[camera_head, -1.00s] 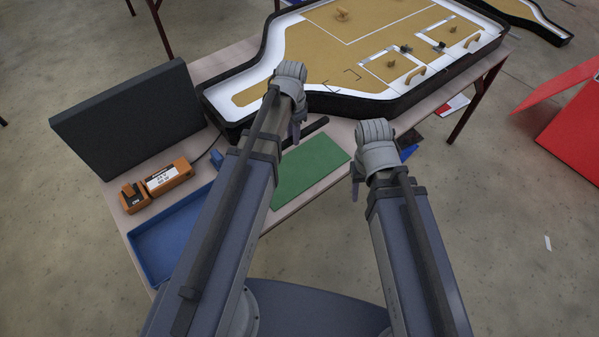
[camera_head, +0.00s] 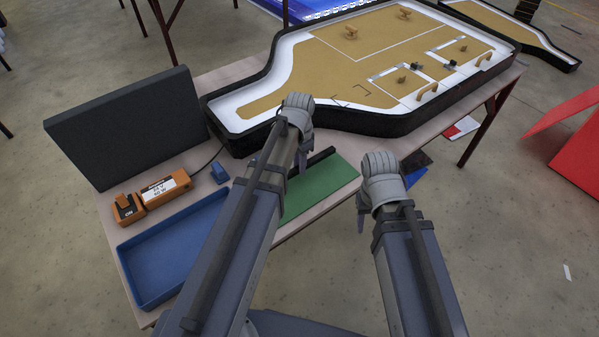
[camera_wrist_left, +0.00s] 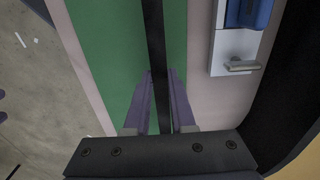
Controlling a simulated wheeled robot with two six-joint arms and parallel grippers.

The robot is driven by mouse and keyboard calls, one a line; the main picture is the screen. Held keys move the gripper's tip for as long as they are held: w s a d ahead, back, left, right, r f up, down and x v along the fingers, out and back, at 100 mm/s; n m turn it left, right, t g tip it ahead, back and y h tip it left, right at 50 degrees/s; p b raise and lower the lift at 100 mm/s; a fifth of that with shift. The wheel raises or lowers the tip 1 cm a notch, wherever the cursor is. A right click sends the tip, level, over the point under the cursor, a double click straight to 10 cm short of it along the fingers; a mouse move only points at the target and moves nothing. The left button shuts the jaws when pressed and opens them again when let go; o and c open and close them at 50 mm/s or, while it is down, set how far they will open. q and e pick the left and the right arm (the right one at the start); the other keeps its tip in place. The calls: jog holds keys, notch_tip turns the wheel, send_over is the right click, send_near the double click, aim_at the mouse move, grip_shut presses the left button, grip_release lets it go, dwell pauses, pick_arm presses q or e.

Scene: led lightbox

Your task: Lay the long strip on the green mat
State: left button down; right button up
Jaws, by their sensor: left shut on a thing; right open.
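The long strip (camera_head: 320,158) is thin and black. In the head view it shows at the far edge of the green mat (camera_head: 325,187), partly hidden by my left arm. My left gripper (camera_head: 302,165) is shut on it. In the left wrist view the strip (camera_wrist_left: 155,40) runs between the fingers (camera_wrist_left: 160,100), over the mat (camera_wrist_left: 105,50) near its right edge, with green on both sides. I cannot tell whether strip and mat touch. My right gripper (camera_head: 361,222) is open and empty, right of the mat and apart from it.
A blue tray (camera_head: 150,300), an orange power unit (camera_head: 165,188) and a dark upright panel (camera_head: 130,125) stand on the left. A large black-rimmed board (camera_head: 380,122) lies behind the mat. A blue object (camera_head: 412,178) sits near the right gripper.

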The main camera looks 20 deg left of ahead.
pick_arm(q)
jog(key=shift+f+b, duration=0.7)
jog(key=shift+f, duration=0.45)
pick_arm(e)
jog(key=shift+f, duration=1.2)
pick_arm(q)
jog(key=shift+f, duration=0.1)
jog(key=shift+f, duration=0.15)
jog(key=c, duration=0.8)
grip_release()
pick_arm(e)
jog(key=shift+f, duration=0.15)
pick_arm(q)
jog(key=shift+o, duration=0.2)
notch_tip(320, 180, up, 13)
jog(key=p, duration=1.2)
jog(key=s+d+n+y, duration=0.1)
jog(key=s+d+n, duration=0.2)
jog(key=s+d, duration=0.8)
jog(key=s, duration=0.3)
jog(key=shift+s+f+n, duration=0.15)
jog(key=shift+s+n, duration=0.2)
jog(key=shift+n, duration=0.05)
pick_arm(e)
notch_tip(320, 180, up, 12)
jog(key=shift+r, duration=0.2)
